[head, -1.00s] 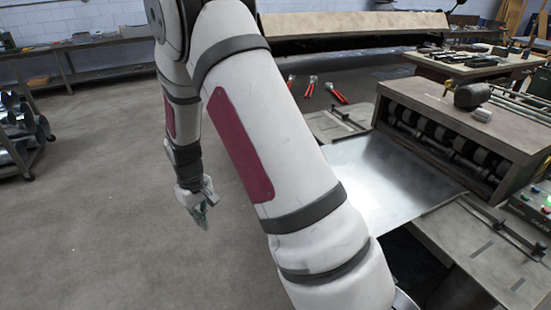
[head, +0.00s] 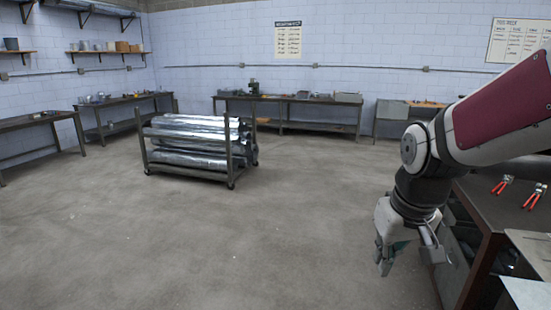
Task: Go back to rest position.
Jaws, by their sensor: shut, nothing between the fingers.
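My gripper (head: 386,268) hangs at the right of the head view, pointing down over the bare concrete floor. It is shut and empty. My arm comes in from the right edge and bends down at the elbow. The gripper is just left of a dark workbench (head: 510,215), and a gap between the two cannot be judged exactly.
Red-handled pliers (head: 535,196) lie on the workbench. A wheeled rack (head: 190,172) with shiny metal duct tubes stands mid-floor. Benches (head: 290,112) line the walls. The floor (head: 200,250) in front and to the left is clear.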

